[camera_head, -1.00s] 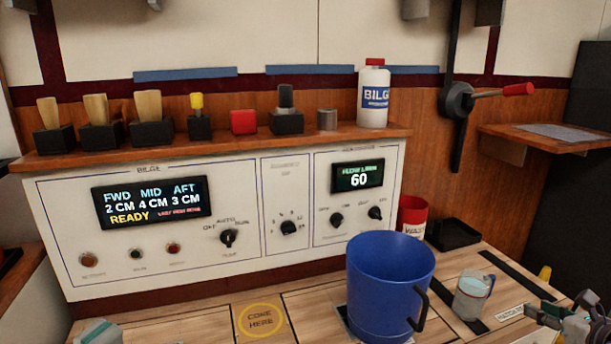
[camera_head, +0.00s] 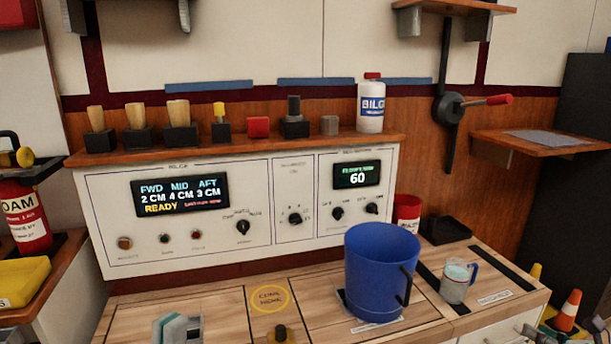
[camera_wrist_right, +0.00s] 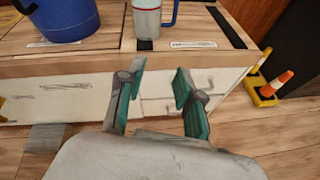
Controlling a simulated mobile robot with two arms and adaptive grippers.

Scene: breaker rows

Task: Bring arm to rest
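My right gripper (camera_wrist_right: 160,86) is open and empty in the right wrist view. Its two teal-padded fingers stand apart in front of the bench's front face. In the head view a small part of it shows at the bottom right edge (camera_head: 532,333). My left gripper (camera_head: 178,329) shows only as pale and teal tips at the bottom edge of the head view, over the bench's front left part. Whether it is open or shut is unclear.
A blue bucket (camera_head: 381,272) and a clear mug (camera_head: 456,282) stand on the bench (camera_head: 220,309). The mug also shows in the wrist view (camera_wrist_right: 147,20). A control panel (camera_head: 265,215) stands behind. An orange cone (camera_head: 567,311) is at the right.

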